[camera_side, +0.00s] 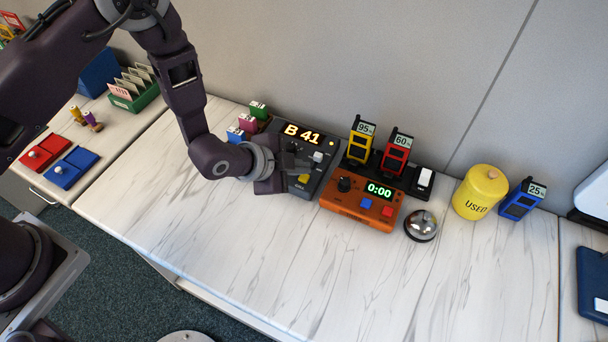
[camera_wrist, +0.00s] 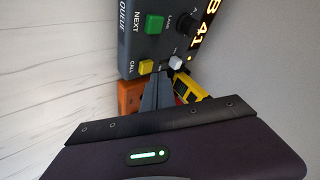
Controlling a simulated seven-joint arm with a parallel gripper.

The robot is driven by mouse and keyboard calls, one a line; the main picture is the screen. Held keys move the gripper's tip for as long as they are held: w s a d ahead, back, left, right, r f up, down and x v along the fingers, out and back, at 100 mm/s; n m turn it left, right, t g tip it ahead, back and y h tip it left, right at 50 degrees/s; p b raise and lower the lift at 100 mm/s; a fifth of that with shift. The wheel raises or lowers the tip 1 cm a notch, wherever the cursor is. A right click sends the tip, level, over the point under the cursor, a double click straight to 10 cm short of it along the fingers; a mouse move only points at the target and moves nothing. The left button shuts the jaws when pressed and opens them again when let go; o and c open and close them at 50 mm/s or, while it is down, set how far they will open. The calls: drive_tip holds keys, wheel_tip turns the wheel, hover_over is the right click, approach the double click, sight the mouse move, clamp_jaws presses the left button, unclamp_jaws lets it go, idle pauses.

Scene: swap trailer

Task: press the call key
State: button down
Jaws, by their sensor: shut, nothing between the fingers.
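The dark grey queue unit (camera_side: 324,168) stands against the back wall with its display (camera_side: 302,133) reading "B 41". It also shows in the wrist view (camera_wrist: 176,45). Its yellow call key (camera_wrist: 147,66), labelled CALL, is near the green NEXT key (camera_wrist: 154,24) and a white key (camera_wrist: 176,62). The call key also shows in the side view (camera_side: 304,178). My gripper (camera_wrist: 158,78) is shut and empty over the unit's key area, its fingertips close to the yellow and white keys. I cannot tell whether they touch. In the side view my gripper (camera_side: 291,160) hides part of the unit.
The orange timer (camera_side: 350,208) reading "0:00" stands just right of the unit. Behind it, yellow (camera_side: 360,146) and red (camera_side: 396,157) handsets stand in a black charger. A bell (camera_side: 421,226), a yellow "USED" canister (camera_side: 477,196) and a blue handset (camera_side: 519,202) are further right. The front counter is clear.

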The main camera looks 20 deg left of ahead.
drive_tip(key=shift+r, duration=0.2)
drive_tip(key=shift+r, duration=2.45)
drive_tip(key=shift+r, duration=0.1)
wheel_tip(320, 180, up, 7)
drive_tip(key=n, duration=0.2)
hover_over(300, 179)
drive_tip(key=a, duration=0.4)
drive_tip(key=s+a+r+n+y, duration=0.1)
drive_tip(key=s+a+r+n, duration=0.15)
drive_tip(key=r, duration=0.25)
drive_tip(key=s+a+r+n+y, duration=0.1)
drive_tip(key=s+a+r+n, duration=0.1)
drive_tip(key=a+r, duration=0.3)
drive_tip(key=s+a+r+n+g, duration=0.1)
drive_tip(key=s+a+r+n, duration=0.1)
drive_tip(key=s, duration=0.6)
drive_tip(key=s+a+r+n+g+y, duration=0.1)
drive_tip(key=s+a+r+n, duration=0.2)
drive_tip(key=s, duration=0.5)
drive_tip(key=s+a+r+n, duration=0.2)
drive_tip(key=s+a+r, duration=0.1)
drive_tip(key=s, duration=0.5)
drive_tip(key=shift+a+g+y, duration=0.2)
drive_tip(key=shift+g+y, duration=0.2)
drive_tip(key=shift+r, duration=0.1)
